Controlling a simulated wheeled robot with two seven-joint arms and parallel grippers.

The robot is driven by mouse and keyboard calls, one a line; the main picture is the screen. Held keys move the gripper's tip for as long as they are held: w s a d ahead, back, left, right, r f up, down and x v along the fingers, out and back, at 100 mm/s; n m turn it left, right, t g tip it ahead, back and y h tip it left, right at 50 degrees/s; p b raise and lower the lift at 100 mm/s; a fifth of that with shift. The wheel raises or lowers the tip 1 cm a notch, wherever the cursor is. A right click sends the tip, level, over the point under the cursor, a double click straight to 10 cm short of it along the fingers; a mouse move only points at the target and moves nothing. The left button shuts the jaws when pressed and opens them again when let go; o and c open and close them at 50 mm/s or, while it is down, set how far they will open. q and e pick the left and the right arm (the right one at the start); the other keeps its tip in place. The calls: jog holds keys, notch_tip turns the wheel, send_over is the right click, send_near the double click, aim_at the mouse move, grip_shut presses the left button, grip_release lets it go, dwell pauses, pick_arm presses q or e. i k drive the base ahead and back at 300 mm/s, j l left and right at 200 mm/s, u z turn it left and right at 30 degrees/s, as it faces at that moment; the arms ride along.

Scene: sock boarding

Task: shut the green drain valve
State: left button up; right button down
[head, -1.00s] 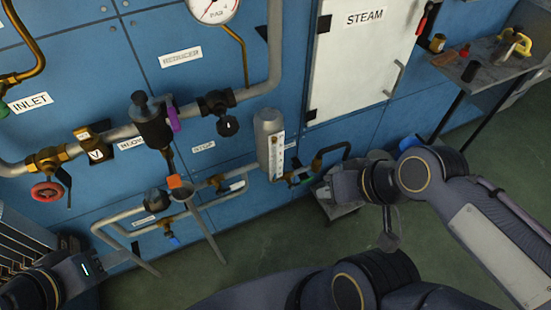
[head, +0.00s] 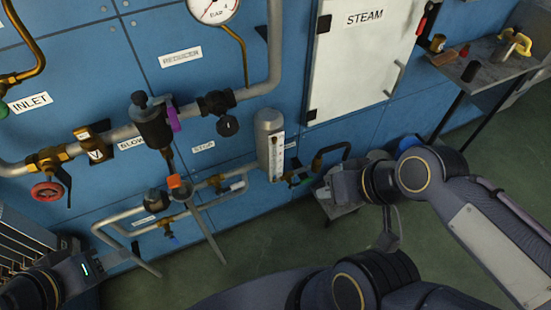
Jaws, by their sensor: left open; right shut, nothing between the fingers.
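A small valve with a green part (head: 306,182) sits low on the wall piping, right of the sight-glass cylinder (head: 269,143). It is small and its lever position cannot be told. My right gripper (head: 328,192) is shut and empty, just right of and below this valve; its fingertips are hard to make out, and contact cannot be told. My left gripper (head: 112,258) is open at the lower left, below the low pipework and away from the green valve. Another green part (head: 3,109) shows at the left edge beside the INLET label.
A red handwheel (head: 47,191) and a purple-handled fitting (head: 174,119) are on the upper pipe. Lower pipes and a blue-handled valve (head: 171,238) stand out from the blue wall. A white STEAM door (head: 360,60) is above. A side table (head: 485,62) stands at right. Green floor is open below.

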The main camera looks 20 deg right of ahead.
aim_at(292, 186)
jog(key=i+l+z, duration=0.15)
jog(key=z, duration=0.25)
jog(key=i+l+z, duration=0.15)
jog(key=l+z, duration=0.3)
jog(key=j, duration=0.1)
